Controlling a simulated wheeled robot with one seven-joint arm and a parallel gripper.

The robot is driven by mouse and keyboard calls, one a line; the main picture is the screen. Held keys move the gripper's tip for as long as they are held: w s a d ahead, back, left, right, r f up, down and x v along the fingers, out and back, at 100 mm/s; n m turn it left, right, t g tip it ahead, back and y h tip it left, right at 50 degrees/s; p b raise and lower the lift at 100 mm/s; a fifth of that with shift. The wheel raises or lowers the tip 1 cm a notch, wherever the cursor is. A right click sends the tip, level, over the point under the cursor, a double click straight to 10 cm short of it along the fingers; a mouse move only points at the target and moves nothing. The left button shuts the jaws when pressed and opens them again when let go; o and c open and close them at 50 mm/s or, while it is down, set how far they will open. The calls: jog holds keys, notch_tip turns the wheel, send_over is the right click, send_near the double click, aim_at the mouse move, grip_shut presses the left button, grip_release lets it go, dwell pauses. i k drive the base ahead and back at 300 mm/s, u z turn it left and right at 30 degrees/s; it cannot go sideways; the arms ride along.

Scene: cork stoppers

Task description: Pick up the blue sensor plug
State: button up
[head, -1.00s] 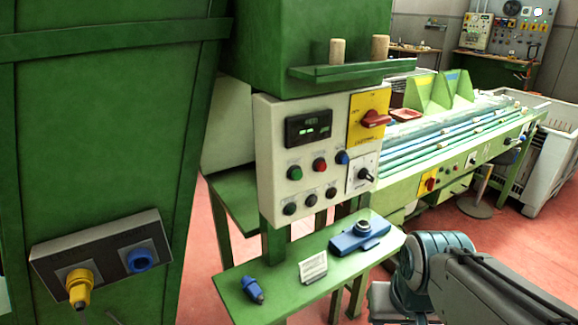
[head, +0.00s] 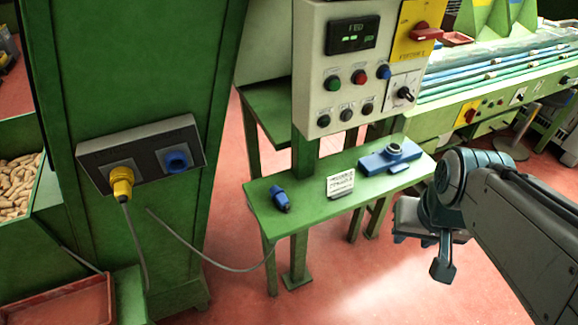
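The blue sensor plug (head: 280,198) lies on the left end of the small green shelf (head: 318,208), apart from the things beside it. My gripper (head: 424,257) hangs at the right, off the shelf's right end and well away from the plug. Its dark finger parts point down, and I cannot make out the gap between them. Nothing is seen held in it. A blue socket (head: 177,160) sits empty in a dark panel on the green cabinet, left of the shelf. A yellow plug (head: 122,183) sits in the panel's left socket.
A white card (head: 341,184) and a blue caliper-like device (head: 391,156) share the shelf. A control box (head: 358,75) stands above it. A grey cable (head: 205,254) hangs between cabinet and shelf. Red floor (head: 350,290) in front is clear. A cork bin (head: 18,188) is at left.

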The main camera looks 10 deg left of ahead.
aim_at(277, 194)
jog(key=u, duration=2.1)
jog(key=k, duration=0.4)
jog(key=z, duration=0.35)
